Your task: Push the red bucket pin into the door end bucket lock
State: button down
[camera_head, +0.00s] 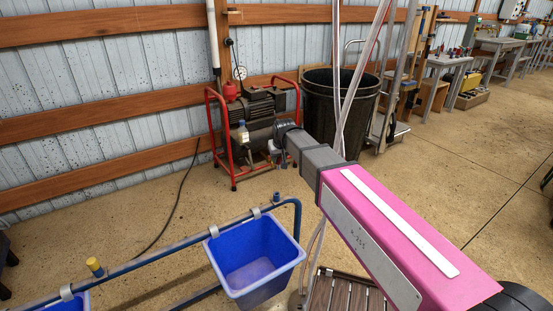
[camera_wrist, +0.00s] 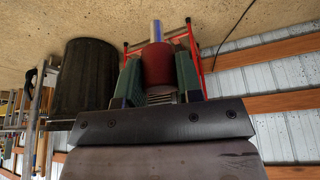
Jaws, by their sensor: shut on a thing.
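My gripper (camera_wrist: 158,72) is shut on the red bucket pin (camera_wrist: 157,62) in the wrist view. The pin has a thick red body between the two green fingers, and a thin silver-blue rod (camera_wrist: 157,31) sticks out beyond them. In the head view my gripper (camera_head: 283,138) is a small dark shape at the far end of my arm, in front of the compressor; the pin cannot be made out there. A blue bucket (camera_head: 252,258) hangs by grey clips on a blue rail (camera_head: 150,262), below and left of my gripper. I cannot tell which part is the bucket lock.
A red-framed compressor (camera_head: 250,120) and a black bin (camera_head: 340,105) stand by the wall. Pale poles rise behind my arm. Open floor lies right.

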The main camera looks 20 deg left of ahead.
jog(key=shift+s+a+f, duration=0.1)
jog(key=shift+s+a, duration=0.1)
jog(key=shift+a, duration=0.3)
jog(key=shift+s+d+f, duration=0.1)
jog(key=shift+s, duration=0.05)
notch_tip(320, 180, down, 12)
jog(key=shift+r, duration=0.25)
dwell(0.7)
jog(key=shift+f, duration=2.35)
dwell(0.5)
jog(key=c, duration=0.7)
grip_release()
